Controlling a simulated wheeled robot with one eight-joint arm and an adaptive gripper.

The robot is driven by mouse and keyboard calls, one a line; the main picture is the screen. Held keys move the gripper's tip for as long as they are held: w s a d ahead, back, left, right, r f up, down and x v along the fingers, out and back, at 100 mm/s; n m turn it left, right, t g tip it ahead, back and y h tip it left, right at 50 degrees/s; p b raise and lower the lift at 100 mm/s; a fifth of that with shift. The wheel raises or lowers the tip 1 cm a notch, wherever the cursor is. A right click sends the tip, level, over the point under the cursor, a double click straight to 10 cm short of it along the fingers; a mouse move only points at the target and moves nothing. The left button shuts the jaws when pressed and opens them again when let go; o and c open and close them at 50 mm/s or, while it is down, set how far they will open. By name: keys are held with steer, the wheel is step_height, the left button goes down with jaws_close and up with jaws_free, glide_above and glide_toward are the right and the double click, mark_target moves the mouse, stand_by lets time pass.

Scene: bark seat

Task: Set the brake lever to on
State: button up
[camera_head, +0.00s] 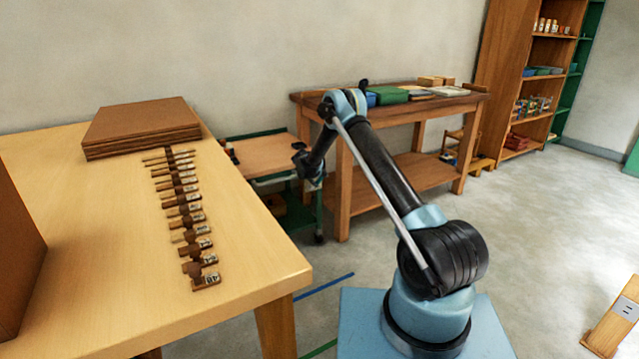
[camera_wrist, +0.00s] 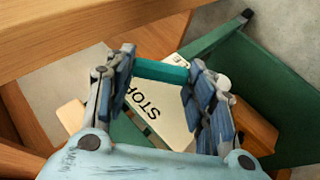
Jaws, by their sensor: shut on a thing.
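My gripper (camera_wrist: 161,82) points down at a green-framed cart, with its two blue-padded fingers on either side of a teal bar (camera_wrist: 160,71). The bar spans the gap between the fingertips, and the gripper is shut on it. I cannot tell for sure whether this bar is the brake lever. A pale plate (camera_wrist: 165,108) with dark letters, partly hidden, lies beyond and below the bar. In the head view the green cart (camera_head: 308,213) stands between the two tables, and my arm hides part of it. No on or off mark is readable.
A wooden workbench (camera_head: 400,107) with boxes stands right beside the cart. A light table (camera_head: 90,240) with a row of small labelled pieces (camera_head: 185,215) and stacked brown boards (camera_head: 143,125) is at the left. The floor (camera_head: 530,230) at the right is mostly clear.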

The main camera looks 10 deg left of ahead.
steer(key=shift+s+a+r+t+h, duration=0.15)
steer(key=shift+s+a+t+h, duration=0.1)
steer(key=shift+a+t+h, duration=0.2)
steer(key=shift+a, duration=0.1)
steer(key=o, duration=1.5)
steer(key=v, duration=1.1)
steer(key=shift+s+r, duration=0.2)
steer(key=shift+s, duration=0.15)
steer(key=shift+c, duration=0.5)
